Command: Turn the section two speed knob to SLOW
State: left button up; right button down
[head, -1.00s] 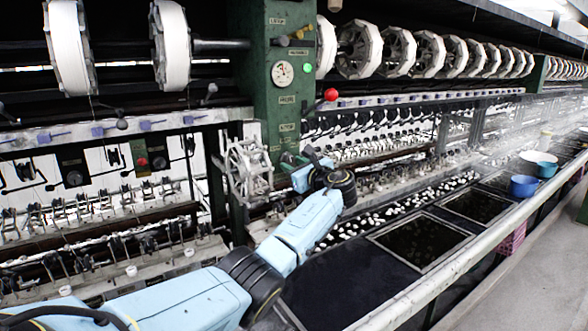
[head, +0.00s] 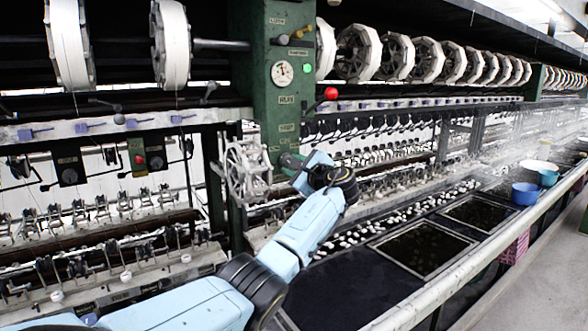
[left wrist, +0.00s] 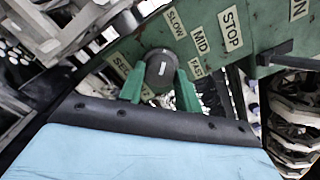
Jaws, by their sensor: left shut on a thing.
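The speed knob (left wrist: 160,70) is a dark round knob with a short white mark, on a green machine post (head: 278,110). SLOW (left wrist: 175,22), MID (left wrist: 200,39) and FAST (left wrist: 196,67) labels sit above and right of it in the left wrist view. The white mark stands nearly upright in that view; which label it points to is unclear. My left gripper (left wrist: 159,88) is shut on the knob, its green fingers on both sides. My right gripper is not in view.
A STOP label (left wrist: 230,29) is right of the speed labels. A white spoked reel (head: 247,172) stands just left of my gripper. A red ball lever (head: 331,93) sticks out above it. Water basins (head: 425,247) and blue bowls (head: 525,193) lie to the right.

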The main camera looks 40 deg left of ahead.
pick_arm(q)
jog(key=shift+f, duration=0.1)
jog(key=o, duration=1)
jog(key=shift+c, duration=0.2)
jog(key=b+v, duration=0.2)
jog(key=v, duration=1.1)
jog(key=shift+d+b, duration=0.25)
jog(key=shift+b, duration=0.1)
